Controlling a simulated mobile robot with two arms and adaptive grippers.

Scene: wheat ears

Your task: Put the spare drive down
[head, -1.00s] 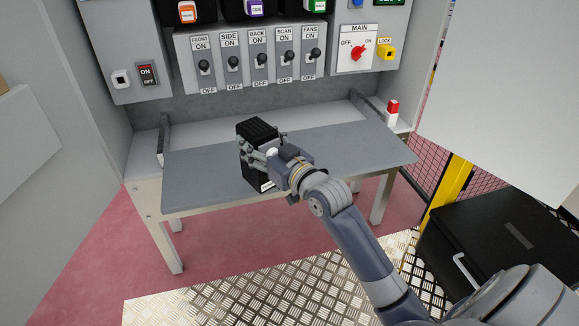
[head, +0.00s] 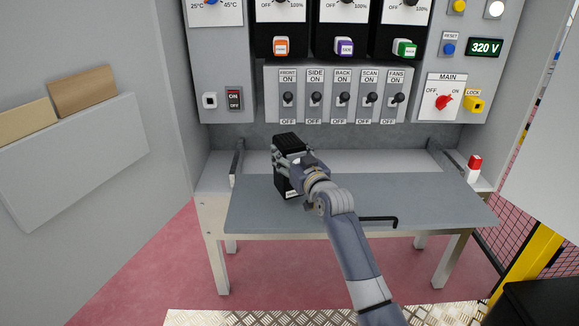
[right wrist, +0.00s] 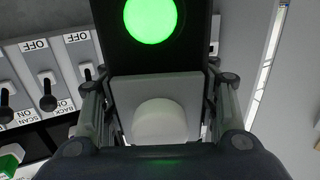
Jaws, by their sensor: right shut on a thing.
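The spare drive looks like a black, ribbed block (head: 288,140) standing roughly upright over the left part of the grey table board (head: 330,220). My right gripper (head: 282,162) is shut on the drive from the front right side. Whether the drive's bottom touches the board or hangs just above it, I cannot tell. In the right wrist view the drive (right wrist: 187,45) fills the space between the fingers, with a round green light (right wrist: 150,18) on its face. The right gripper's fingers (right wrist: 160,105) flank a grey pad and a pale round piece. My left gripper is not in view.
Behind the board stands a panel with several toggle switches (head: 343,98), a red main switch (head: 444,102) and a 320 V display (head: 485,47). A red-capped post (head: 474,165) stands at the right. A black handle (head: 378,220) sits at the board's front. The board's right part is clear.

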